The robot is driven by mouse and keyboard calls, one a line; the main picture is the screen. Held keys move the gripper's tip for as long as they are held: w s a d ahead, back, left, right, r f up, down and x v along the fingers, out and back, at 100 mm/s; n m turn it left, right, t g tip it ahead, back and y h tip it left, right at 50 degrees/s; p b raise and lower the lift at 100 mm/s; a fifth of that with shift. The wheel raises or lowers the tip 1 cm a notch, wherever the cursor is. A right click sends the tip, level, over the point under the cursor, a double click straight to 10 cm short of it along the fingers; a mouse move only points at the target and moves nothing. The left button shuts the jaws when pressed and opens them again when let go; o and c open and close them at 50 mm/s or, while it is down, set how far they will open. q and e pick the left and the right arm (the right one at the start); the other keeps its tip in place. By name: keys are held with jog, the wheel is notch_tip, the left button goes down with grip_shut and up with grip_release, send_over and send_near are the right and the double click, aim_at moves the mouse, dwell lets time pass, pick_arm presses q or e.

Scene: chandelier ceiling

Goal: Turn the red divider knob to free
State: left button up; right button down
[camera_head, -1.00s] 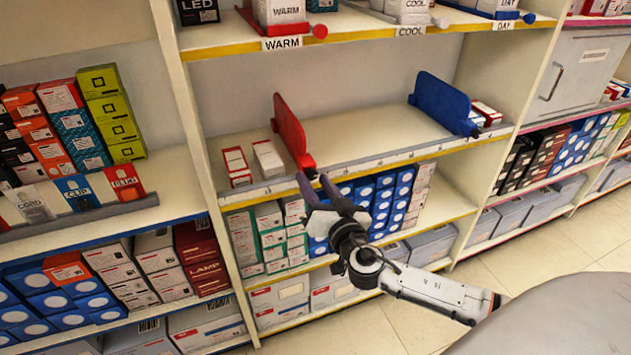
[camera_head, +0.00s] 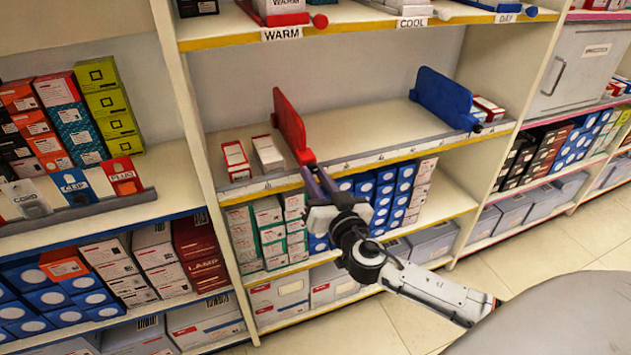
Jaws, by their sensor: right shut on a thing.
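The red divider (camera_head: 288,122) stands upright on the middle shelf, between two small white-and-red boxes on its left and an empty stretch of shelf on its right. Its red knob is at its lower front end, at the shelf's front rail, and is mostly covered by my fingertips. My right gripper (camera_head: 312,170) reaches up from the lower right and is shut on the red divider knob. The knob's turn position cannot be made out. My left gripper is not in view.
A blue divider (camera_head: 444,98) stands farther right on the same shelf, with small boxes beside it. The grey front rail (camera_head: 400,152) runs along the shelf edge. Stacked boxes (camera_head: 383,195) fill the shelf below, behind my gripper. The shelf between the dividers is clear.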

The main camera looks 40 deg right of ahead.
jog(key=n+b, duration=0.1)
jog(key=n, duration=0.1)
jog(key=shift+d+f+n, duration=0.1)
jog(key=shift+n, duration=0.2)
jog(key=n, duration=0.5)
jog(key=shift+s+d, duration=0.1)
jog(key=shift+d, duration=0.05)
jog(key=n, duration=0.4)
jog(key=shift+r, duration=0.2)
jog(key=n+p, duration=0.1)
jog(key=n, duration=0.2)
jog(key=shift+d+r+n, duration=0.1)
jog(key=shift+n, duration=0.8)
jog(key=c, duration=1.6)
grip_release()
jog(key=shift+o, duration=0.2)
